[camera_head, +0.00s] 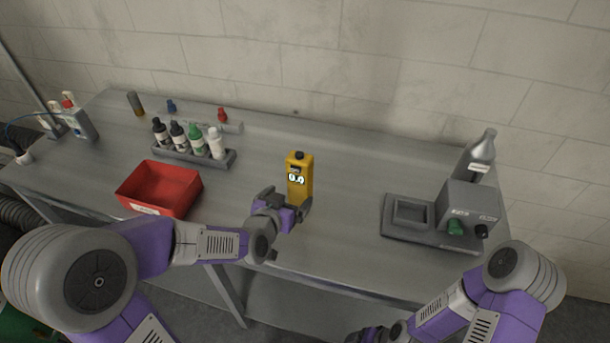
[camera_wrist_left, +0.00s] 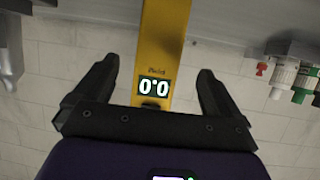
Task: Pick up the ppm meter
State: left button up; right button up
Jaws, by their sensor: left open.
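The ppm meter (camera_head: 298,170) is a yellow upright box with a black top knob and a display reading 0.0, standing on the metal table. In the left wrist view the meter (camera_wrist_left: 163,45) appears upside down, between the two dark fingers. My left gripper (camera_head: 288,200) is open at the meter's near side, low down. In the left wrist view the left gripper (camera_wrist_left: 157,85) has a finger on each side of the meter, with a gap on both sides. My right arm is at the lower right of the head view; its gripper is mostly cut off at the bottom edge, jaws unclear.
A red bin (camera_head: 160,188) and a rack of bottles (camera_head: 194,152) stand left of the meter. A grey device (camera_head: 466,210) with a square tray stands at the right, a grey bottle (camera_head: 479,153) behind it. The table (camera_head: 345,200) is clear between meter and device.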

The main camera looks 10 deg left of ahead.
aim_at(297, 186)
pick_arm(q)
jog(key=shift+w, duration=0.55)
jog(key=shift+b+x, duration=0.35)
jog(key=shift+x, duration=0.45)
jog(key=x, duration=0.3)
jog(key=b+x, duration=0.1)
jog(key=shift+w+d+r, duration=0.1)
jog(key=shift+w+d, duration=0.1)
jog(key=shift+w, duration=0.2)
jog(key=shift+r, duration=0.1)
jog(key=c, duration=1.2)
